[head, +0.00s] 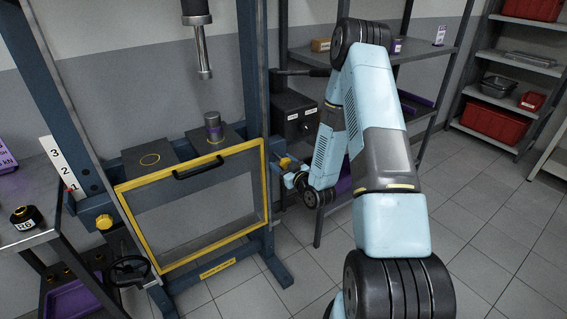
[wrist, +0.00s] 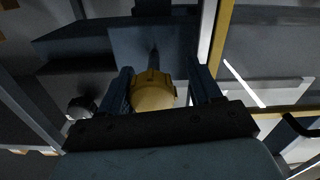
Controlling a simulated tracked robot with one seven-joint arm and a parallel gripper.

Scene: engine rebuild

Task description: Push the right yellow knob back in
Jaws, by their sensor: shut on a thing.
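The right yellow knob (head: 284,161) is on the right post of the blue press frame, partly hidden by my gripper (head: 291,170) in the head view. In the wrist view the yellow knob (wrist: 152,93) sits between the two dark fingers of my gripper (wrist: 163,80), which is shut on it. A dark stem shows between the knob and the blue plate behind it. The left yellow knob (head: 104,222) is on the left post, well away from my gripper.
A yellow-framed clear guard (head: 194,262) with a black handle (head: 200,168) closes the press front, just left of my gripper. A dark control box (head: 293,116) and grey shelving (head: 425,52) stand behind my arm. Open tiled floor (head: 480,250) lies to the right.

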